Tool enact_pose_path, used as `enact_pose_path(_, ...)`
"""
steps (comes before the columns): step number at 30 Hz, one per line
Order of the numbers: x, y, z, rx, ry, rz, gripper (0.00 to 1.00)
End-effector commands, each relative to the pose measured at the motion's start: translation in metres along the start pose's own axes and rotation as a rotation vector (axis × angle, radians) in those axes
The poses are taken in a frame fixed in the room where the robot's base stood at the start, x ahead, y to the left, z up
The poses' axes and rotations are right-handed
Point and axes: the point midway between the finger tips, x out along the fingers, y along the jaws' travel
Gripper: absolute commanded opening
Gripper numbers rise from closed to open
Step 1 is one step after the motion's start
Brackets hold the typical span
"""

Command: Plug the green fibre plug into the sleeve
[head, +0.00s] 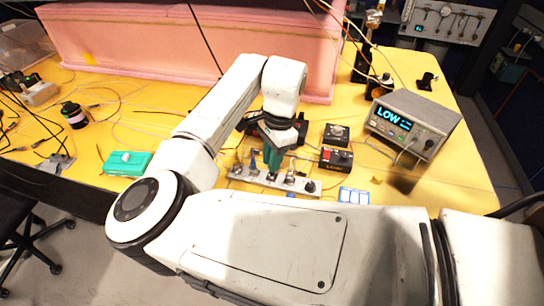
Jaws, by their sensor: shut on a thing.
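My gripper (272,152) points down over the grey metal strip (238,178) in the middle of the table. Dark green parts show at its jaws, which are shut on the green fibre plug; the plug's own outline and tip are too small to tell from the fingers. The strip carries several small upright fittings, among them a blue-tipped one (253,163) left of the jaws and a pale one (291,172) to the right. I cannot tell which fitting is the sleeve, or whether the plug touches it.
Two small black boxes (336,158) stand right of the strip, with a grey instrument reading LOW (412,122) beyond. A green box (127,163) lies at left near the front edge. A pink foam wall (190,45) stands behind. Thin cables cross the left table.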

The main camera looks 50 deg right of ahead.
Motion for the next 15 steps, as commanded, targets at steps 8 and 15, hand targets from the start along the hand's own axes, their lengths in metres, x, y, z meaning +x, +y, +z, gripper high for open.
enact_pose_path(8,0.0056,-0.0001,-0.0007,-0.001,0.0,0.0,0.0)
enact_pose_path(15,0.0098,-0.0001,-0.0013,-0.001,0.0,0.0,0.0)
